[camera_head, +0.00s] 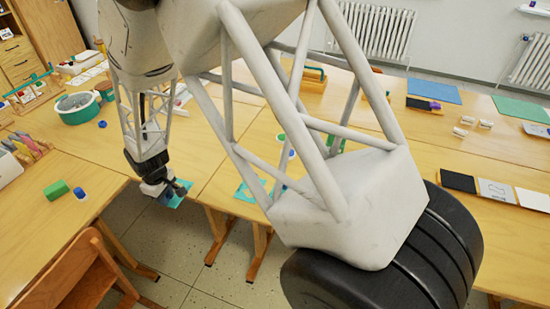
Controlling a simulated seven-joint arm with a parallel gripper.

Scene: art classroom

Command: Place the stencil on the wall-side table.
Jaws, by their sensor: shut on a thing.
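My gripper (168,187) is shut on a flat teal stencil (178,197), held out over the gap between the left table's front corner and the middle table. The fingers hide part of the stencil. A long wooden table (455,150) runs towards the wall with the radiators, at the right and back. Part of it is hidden behind my arm. I cannot tell for sure which table counts as the wall-side one.
A green block (56,188) and blue-capped bottle (80,193) lie on the left table. Another teal sheet (247,191) lies by the middle table's edge. A teal bowl (77,107) stands behind. The right table bears coloured sheets (433,91) and a black pad (459,181). A chair (75,270) stands front left.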

